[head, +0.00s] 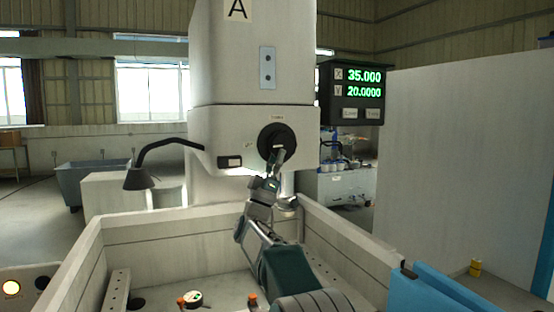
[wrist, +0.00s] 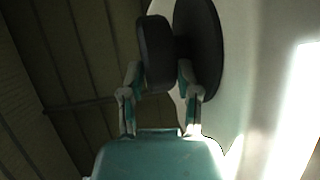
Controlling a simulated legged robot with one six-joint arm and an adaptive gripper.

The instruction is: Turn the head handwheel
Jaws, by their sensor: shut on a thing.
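The head handwheel (head: 275,131) is a round black disc on the front of the pale machine head, under a small label. In the wrist view the handwheel (wrist: 207,50) is a dark disc against the pale head, with a thick black grip (wrist: 153,52) standing out from it. My gripper (head: 278,156) reaches up to the lower part of the wheel. In the wrist view my gripper (wrist: 160,78) has one finger on each side of the black grip, shut on it. The arm hides the wheel's lower edge in the head view.
A black bent lamp (head: 140,178) sticks out left of the head. Pale tank walls (head: 345,245) surround the space below my arm. Small orange-topped items (head: 252,300) stand inside the tank.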

